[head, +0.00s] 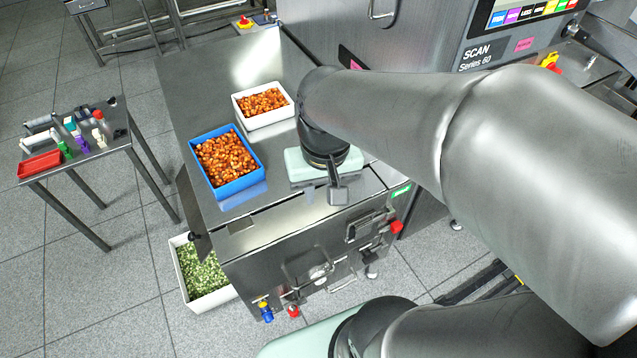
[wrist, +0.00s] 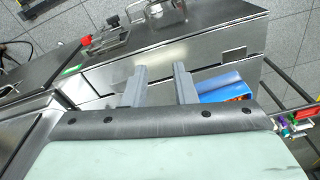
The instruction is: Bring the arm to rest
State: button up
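My arm reaches in from the right over the steel machine top in the head view. My gripper (head: 338,192) hangs above the front part of that top, to the right of the blue crate. In the wrist view my gripper (wrist: 160,78) has its two grey fingers apart. Only bare steel shows between them, so it is open and empty. The height of the fingers over the steel is hard to tell.
On the steel top (head: 185,85) stand a blue crate (head: 241,185) and a white crate (head: 272,119), both holding orange-brown pieces. A white bin (head: 187,290) of green pieces is on the floor. A side table (head: 112,160) holds small items. The scanner housing (head: 420,40) rises behind.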

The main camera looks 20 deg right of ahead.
jog(key=shift+n, duration=0.7)
jog(key=s+f, duration=0.2)
jog(key=s, duration=0.1)
jog(key=shift+s, duration=0.25)
